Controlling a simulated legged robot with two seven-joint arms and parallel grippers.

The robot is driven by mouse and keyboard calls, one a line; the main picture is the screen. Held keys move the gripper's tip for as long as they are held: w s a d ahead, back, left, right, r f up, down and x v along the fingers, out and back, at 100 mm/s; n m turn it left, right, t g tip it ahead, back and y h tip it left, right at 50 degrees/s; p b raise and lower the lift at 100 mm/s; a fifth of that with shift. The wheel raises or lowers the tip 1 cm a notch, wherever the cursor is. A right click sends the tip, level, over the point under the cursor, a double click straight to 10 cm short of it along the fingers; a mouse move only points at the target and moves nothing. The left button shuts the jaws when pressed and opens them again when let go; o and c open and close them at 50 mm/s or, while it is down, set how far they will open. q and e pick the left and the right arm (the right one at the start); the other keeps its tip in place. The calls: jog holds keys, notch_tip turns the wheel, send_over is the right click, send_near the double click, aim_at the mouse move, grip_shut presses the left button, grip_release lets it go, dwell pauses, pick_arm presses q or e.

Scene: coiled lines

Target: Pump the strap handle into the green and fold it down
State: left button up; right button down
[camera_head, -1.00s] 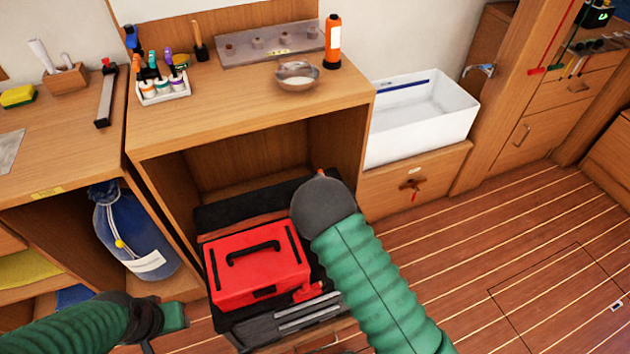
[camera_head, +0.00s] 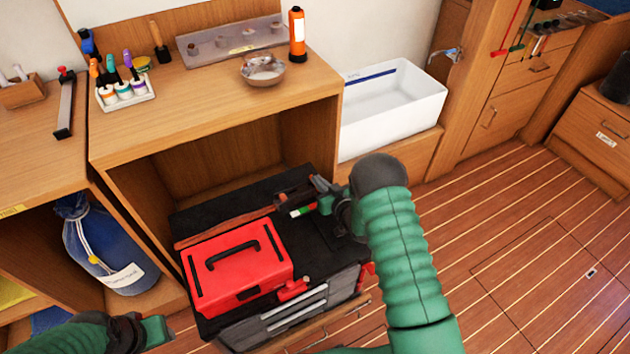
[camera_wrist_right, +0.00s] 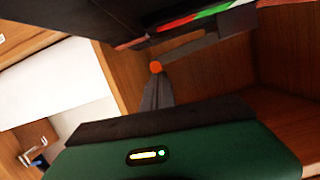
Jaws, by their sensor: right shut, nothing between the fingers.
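A small band of red, white and green (camera_head: 302,210) shows on a dark fitting at the back right of a black chest top. An orange-brown strap (camera_head: 225,228) runs along the chest toward it. In the right wrist view the coloured band (camera_wrist_right: 205,18) lies above a grey lever (camera_wrist_right: 208,42), and a small orange-red knob (camera_wrist_right: 156,67) is close to my fingertips. My right gripper (camera_head: 322,190) is shut and empty beside the fitting; I cannot tell whether it touches. My left gripper (camera_head: 158,332) is low at the left, its jaws unclear, away from the strap.
A red toolbox (camera_head: 238,266) sits on the black chest (camera_head: 325,250), left of my right arm. The wooden counter (camera_head: 210,115) overhangs behind it. A white basin (camera_head: 390,110) stands to the right.

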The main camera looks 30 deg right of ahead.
jog(key=shift+d+f, duration=0.25)
jog(key=shift+f, duration=0.45)
